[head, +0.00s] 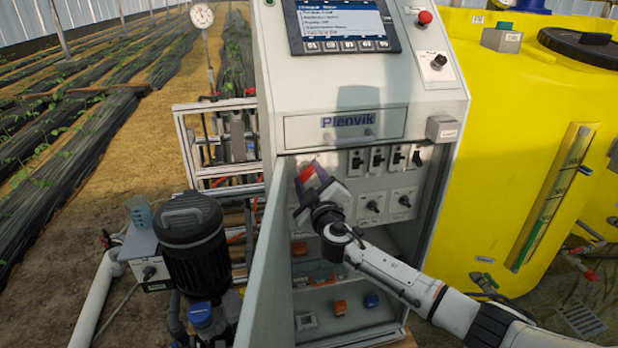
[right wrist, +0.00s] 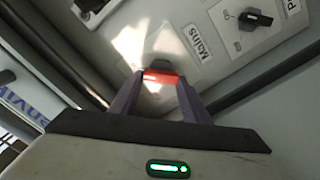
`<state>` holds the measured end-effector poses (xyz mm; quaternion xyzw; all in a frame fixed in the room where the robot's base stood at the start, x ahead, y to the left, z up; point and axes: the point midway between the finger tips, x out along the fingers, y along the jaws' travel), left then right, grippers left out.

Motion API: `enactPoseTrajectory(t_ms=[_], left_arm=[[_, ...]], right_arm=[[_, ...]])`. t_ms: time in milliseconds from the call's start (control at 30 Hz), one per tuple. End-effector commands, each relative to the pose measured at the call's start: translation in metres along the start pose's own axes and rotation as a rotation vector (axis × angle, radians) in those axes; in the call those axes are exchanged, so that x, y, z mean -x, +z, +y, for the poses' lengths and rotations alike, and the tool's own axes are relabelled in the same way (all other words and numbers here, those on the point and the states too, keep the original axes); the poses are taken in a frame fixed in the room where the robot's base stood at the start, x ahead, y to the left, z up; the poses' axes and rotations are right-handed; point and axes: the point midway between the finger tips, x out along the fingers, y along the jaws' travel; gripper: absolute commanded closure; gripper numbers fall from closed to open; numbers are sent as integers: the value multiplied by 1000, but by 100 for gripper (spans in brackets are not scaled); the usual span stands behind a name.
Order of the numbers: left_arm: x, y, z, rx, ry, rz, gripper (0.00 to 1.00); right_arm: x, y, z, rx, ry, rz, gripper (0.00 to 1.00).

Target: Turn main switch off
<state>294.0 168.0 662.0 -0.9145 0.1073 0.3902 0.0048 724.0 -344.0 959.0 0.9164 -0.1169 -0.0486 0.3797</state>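The red main switch (right wrist: 160,78) is on the grey panel inside the open cabinet, beside a label reading "Mains" (right wrist: 200,42). In the right wrist view its red part spans the gap between my two fingertips, and both fingers appear to touch it. In the head view a patch of its red (head: 306,173) shows at the fingers. My right gripper (head: 314,182) is at the panel's left side, its arm coming in from the lower right, and it looks shut on the switch. The switch's exact angle is hard to read. My left gripper is out of view.
The open cabinet door (head: 264,280) stands close left of my right gripper. Black knobs (head: 372,206) and small breaker switches (head: 377,157) sit to the right on the panel. A yellow tank (head: 520,120) stands right of the cabinet, and a black pump motor (head: 190,245) at left.

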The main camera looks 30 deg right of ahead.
Motion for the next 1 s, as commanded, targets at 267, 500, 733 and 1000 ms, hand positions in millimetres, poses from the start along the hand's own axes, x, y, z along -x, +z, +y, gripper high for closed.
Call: enactPoseTrajectory(t_ms=[267,500,733,1000], left_arm=[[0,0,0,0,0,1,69],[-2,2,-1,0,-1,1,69],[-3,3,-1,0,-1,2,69],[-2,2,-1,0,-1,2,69]], right_arm=[[0,0,0,28,0,0,80],[0,0,-2,153,0,1,80],[0,0,-3,355,-1,1,80],[0,1,-4,612,-1,0,80]])
